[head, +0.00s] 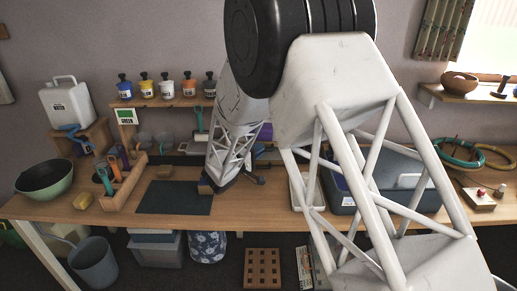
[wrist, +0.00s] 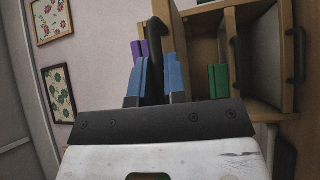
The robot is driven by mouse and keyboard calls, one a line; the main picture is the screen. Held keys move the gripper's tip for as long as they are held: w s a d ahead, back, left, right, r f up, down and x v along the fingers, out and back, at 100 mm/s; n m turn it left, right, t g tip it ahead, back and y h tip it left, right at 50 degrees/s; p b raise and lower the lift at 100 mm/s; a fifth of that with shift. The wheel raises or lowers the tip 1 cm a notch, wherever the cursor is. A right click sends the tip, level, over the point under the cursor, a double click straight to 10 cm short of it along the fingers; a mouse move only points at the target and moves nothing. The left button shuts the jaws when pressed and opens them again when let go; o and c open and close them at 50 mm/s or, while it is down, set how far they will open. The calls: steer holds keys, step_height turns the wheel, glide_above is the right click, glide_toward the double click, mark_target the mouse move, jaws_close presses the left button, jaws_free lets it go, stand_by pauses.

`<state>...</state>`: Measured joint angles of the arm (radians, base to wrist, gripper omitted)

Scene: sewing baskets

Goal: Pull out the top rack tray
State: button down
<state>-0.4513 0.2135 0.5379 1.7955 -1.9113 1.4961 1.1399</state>
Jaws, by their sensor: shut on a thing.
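In the wrist view, a wooden rack (wrist: 210,48) holds trays with dark handles. The picture looks turned on its side, so the leftmost tray (wrist: 178,22) seems to be the top one. My gripper (wrist: 158,75) has its blue fingers closed on either side of that tray's black handle (wrist: 154,58). How far this tray stands out of the rack cannot be told. Another tray (wrist: 231,35) is to its right, with its own dark handle. In the head view my white arm reaches over the bench and hides most of the rack and the fingertips.
Purple (wrist: 138,50) and green (wrist: 218,80) items show near the rack. On the bench (head: 110,217) are a dark mat (head: 174,198), a green bowl (head: 45,178), a wooden tool holder (head: 125,187) and a blue-grey bin (head: 343,190). A shelf (head: 165,102) carries several jars.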

steer(key=shift+a, duration=0.1)
steer(key=c, duration=1.2)
jaws_free()
steer(key=shift+o, duration=0.2)
steer(key=shift+s+a, duration=0.1)
steer(key=v, duration=0.7)
steer(key=shift+a, duration=0.2)
steer(key=shift+s, duration=0.15)
